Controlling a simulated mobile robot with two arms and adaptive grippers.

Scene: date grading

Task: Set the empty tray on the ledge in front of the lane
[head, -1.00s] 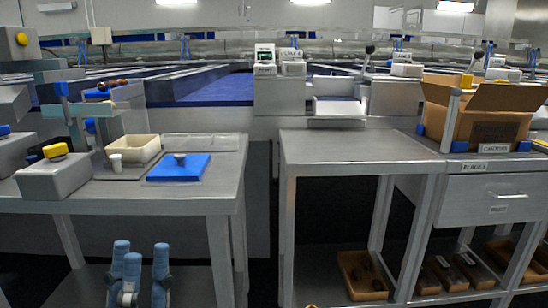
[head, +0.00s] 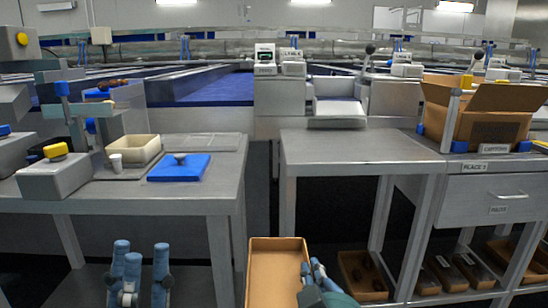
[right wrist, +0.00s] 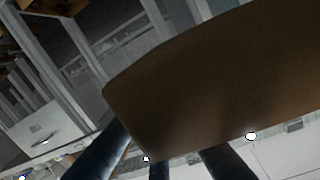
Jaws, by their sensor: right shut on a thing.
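The empty tray (head: 277,245), tan-brown and shallow with a rim, stands out at the bottom middle of the head view, in front of the gap between the tables. My right gripper (head: 312,272) is shut on its right edge. In the right wrist view the tray's brown surface (right wrist: 220,75) fills much of the picture, with dark fingers below it. A small grey ledge (head: 337,123) sits below the sloped opening of the lane (head: 337,106), behind the right table. My left gripper (head: 143,248) is open and empty, its blue fingers pointing up before the left table.
The right steel table (head: 350,147) has a bare top. A cardboard box (head: 480,117) stands further right. The left table (head: 215,190) holds a cream bin (head: 133,150) and a blue lidded plate (head: 180,170). Several brown trays lie on the lower shelf.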

